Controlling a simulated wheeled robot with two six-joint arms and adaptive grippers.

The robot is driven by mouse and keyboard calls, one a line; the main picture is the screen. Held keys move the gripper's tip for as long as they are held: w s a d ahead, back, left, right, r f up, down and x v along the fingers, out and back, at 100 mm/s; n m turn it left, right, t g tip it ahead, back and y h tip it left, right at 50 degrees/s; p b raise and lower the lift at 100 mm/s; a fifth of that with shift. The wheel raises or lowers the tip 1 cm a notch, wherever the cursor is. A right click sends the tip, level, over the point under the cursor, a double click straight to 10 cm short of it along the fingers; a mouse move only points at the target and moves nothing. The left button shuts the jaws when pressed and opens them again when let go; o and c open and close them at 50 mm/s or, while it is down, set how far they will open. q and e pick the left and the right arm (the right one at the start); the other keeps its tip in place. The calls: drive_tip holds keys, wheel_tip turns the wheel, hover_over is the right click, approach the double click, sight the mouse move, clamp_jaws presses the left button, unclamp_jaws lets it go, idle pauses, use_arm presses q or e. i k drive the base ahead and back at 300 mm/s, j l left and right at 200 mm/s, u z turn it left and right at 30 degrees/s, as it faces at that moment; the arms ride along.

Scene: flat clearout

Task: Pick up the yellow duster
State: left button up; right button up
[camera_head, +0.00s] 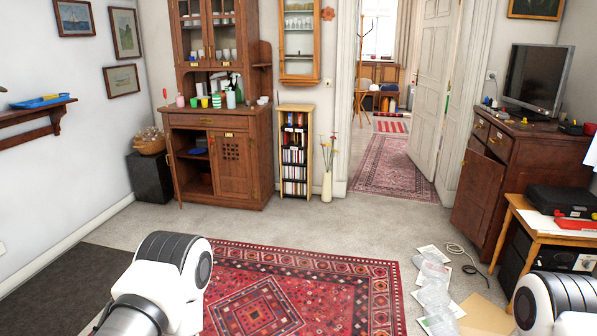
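I cannot make out a yellow duster for certain. A small yellow thing (503,115) lies on top of the brown dresser (481,180) at the right, in front of the television; it is too small to tell what it is. Parts of my two arms show at the bottom left and bottom right. Neither of my grippers is in the picture, so I cannot see whether they hold anything.
A red patterned rug (300,290) covers the floor ahead. Loose papers (433,285) and a cable (462,254) lie right of it. A tall wooden cabinet (235,160) stands at the back left. An open doorway with a runner (397,167) lies beyond.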

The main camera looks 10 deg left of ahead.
sight(49, 96)
drive_tip(key=i+j+u, duration=0.25)
drive_tip(key=i, duration=0.3)
drive_tip(key=i+j+u, duration=0.25)
drive_tip(key=i, duration=0.35)
drive_tip(key=i+j+u, duration=0.1)
drive_tip(key=i+u, duration=0.15)
drive_tip(key=i, duration=0.35)
drive_tip(key=i+u, duration=0.25)
drive_tip(key=i, duration=0.35)
drive_tip(key=i+l+u, duration=0.25)
drive_tip(key=i, duration=0.3)
drive_tip(key=i+l+u, duration=0.25)
drive_tip(key=i, duration=0.35)
